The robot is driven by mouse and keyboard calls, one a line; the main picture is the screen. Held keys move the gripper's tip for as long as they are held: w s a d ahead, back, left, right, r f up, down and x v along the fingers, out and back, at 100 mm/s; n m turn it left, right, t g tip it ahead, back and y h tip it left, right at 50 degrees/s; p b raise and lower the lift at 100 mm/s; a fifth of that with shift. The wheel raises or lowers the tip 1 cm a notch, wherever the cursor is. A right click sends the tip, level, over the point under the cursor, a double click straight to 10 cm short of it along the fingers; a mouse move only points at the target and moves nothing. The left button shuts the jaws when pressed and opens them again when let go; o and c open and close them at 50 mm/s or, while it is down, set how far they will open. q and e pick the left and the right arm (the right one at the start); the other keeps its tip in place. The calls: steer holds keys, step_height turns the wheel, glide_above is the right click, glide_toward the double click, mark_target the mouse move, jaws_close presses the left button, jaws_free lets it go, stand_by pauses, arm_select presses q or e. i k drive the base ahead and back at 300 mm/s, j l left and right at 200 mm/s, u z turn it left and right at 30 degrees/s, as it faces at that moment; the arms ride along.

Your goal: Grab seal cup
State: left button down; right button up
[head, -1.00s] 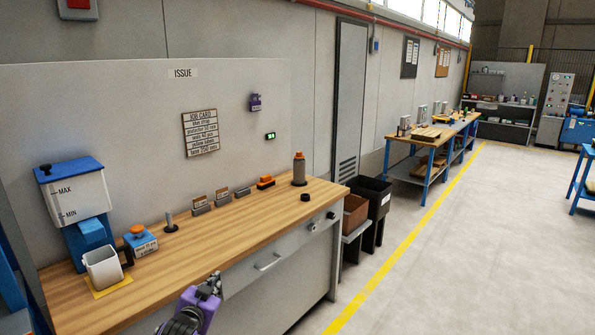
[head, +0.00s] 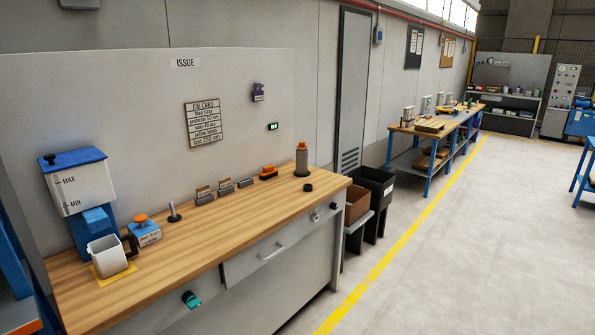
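The likely seal cup is a white square open cup (head: 107,257) with a dark handle on its right side. It stands upright on a yellow mat (head: 116,277) at the left end of the wooden bench. Its inside is only partly visible, so I cannot tell its contents. Above and behind it is a dispenser with a white hopper (head: 84,188) marked MAX and MIN, a blue lid and a blue body. Neither of my grippers is recognisable in the head view, and nothing is touching the cup.
The bench (head: 190,262) has free room in front. A blue-white box with an orange knob (head: 144,232) stands close right of the cup, then a dark post (head: 174,212). A teal and black item (head: 190,299) shows at the bench front. Bins (head: 374,190) stand beyond the right end.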

mark_target(109, 257)
steer(key=u, duration=1.25)
